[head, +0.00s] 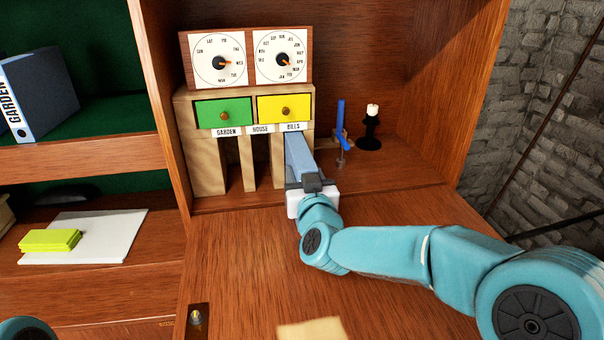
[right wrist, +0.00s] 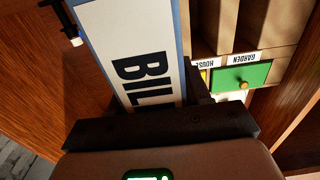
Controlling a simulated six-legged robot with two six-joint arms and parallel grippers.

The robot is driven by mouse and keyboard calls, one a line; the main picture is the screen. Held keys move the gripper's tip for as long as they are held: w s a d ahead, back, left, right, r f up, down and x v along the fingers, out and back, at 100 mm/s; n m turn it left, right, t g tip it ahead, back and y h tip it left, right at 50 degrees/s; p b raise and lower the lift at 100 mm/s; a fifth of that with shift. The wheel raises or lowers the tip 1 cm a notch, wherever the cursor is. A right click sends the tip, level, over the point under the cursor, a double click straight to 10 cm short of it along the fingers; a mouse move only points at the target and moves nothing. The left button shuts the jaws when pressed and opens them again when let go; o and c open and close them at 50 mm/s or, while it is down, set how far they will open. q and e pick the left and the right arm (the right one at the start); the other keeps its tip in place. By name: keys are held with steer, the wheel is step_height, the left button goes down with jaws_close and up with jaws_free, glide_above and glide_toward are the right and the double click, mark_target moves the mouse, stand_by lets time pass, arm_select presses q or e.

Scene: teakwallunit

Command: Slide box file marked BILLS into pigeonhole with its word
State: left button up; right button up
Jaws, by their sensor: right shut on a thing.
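The blue box file (head: 299,158) is in my right gripper, its far end under the BILLS label (head: 293,126) of the wooden pigeonhole unit (head: 206,165). It lines up with the BILLS pigeonhole; how far it reaches inside is hard to tell. In the right wrist view the file (right wrist: 98,15) shows a white label with the letters BIL, the rest hidden by my right gripper (right wrist: 160,120). My right gripper (head: 312,184) is shut on the file's near end. The GARDEN and HOUSE pigeonholes look empty. My left gripper is out of view.
A green drawer (head: 223,112) and a yellow drawer (head: 284,107) sit above the pigeonholes, with two dials on top. A blue stand-like object (head: 341,120) and a black candlestick (head: 370,130) stand to the right. The wooden flap (head: 240,260) in front is mostly clear.

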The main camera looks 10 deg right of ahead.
mark_target(299, 178)
steer(key=s, duration=0.3)
steer(key=shift+s+b, duration=0.2)
steer(key=shift+b, duration=0.15)
stand_by(0.5)
stand_by(0.4)
steer(key=shift+w, duration=0.1)
stand_by(1.3)
